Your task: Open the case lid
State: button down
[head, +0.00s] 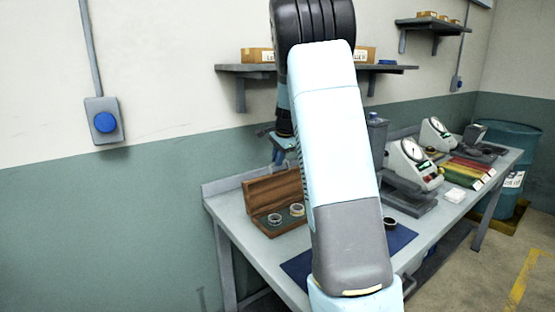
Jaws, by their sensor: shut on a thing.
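The brown wooden case (272,229) stands on the left part of the workbench. Its lid (270,189) is raised and stands steeply up at the back of the case, so the inside shows. Two metal rings (297,209) sit in the case. My gripper (279,163) is at the top edge of the lid, shut on it, with its fingers pointing down. My arm hides part of the gripper and the bench right of the case.
The grey workbench (230,216) has a dark blue mat (398,238) right of the case. Two dial gauges (413,165) stand farther right, by coloured bins (465,172). A wall shelf (232,69) is above. A blue drum (513,145) stands beyond the bench.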

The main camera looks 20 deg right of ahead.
dwell(0.3)
jog(key=shift+s+d+r+t, duration=0.1)
jog(key=shift+s+t, duration=0.2)
jog(key=shift+s, duration=0.2)
jog(key=shift+t, duration=0.3)
jog(key=shift+s+d, duration=0.15)
jog(key=shift+s, duration=0.8)
jog(key=shift+s+d, duration=0.2)
jog(key=shift+s, duration=0.7)
jog(key=shift+s+d, duration=0.15)
jog(key=shift+s, duration=0.8)
jog(key=c, duration=1.2)
grip_release()
jog(key=shift+w, duration=0.1)
jog(key=shift+o, duration=0.2)
jog(key=shift+r, duration=0.2)
jog(key=v, duration=1.3)
jog(key=shift+d+r, duration=0.15)
jog(key=shift+d, duration=0.1)
